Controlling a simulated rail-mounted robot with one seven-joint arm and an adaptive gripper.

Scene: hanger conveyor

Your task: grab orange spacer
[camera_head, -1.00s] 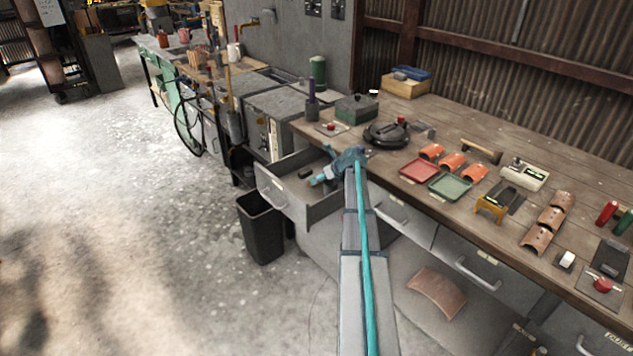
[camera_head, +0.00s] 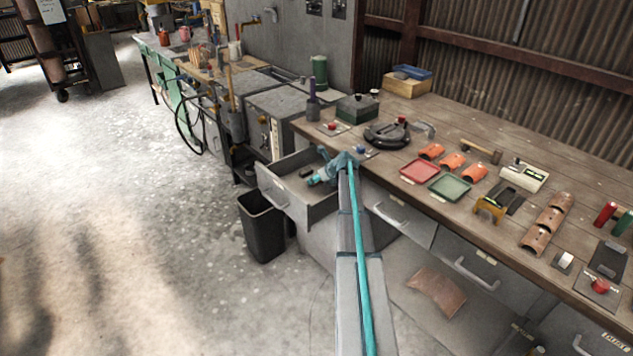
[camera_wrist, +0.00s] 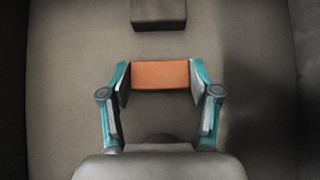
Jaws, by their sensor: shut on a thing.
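An orange spacer (camera_wrist: 160,75), a small rectangular block, is between the two fingertips of my gripper (camera_wrist: 161,82) in the wrist view, with a pad against each end. My gripper also shows in the head view (camera_head: 322,177), reaching into an open grey drawer (camera_head: 295,209) below the bench. The spacer cannot be made out in the head view. The drawer floor lies behind the spacer in the wrist view; I cannot tell whether the spacer rests on it.
A dark block (camera_wrist: 158,14) lies in the drawer beyond the spacer. The drawer walls stand close around my gripper. A black bin (camera_head: 262,228) stands below the drawer. The wooden bench (camera_head: 400,235) holds a red tray (camera_head: 420,172), a green tray (camera_head: 450,187) and several orange curved pieces.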

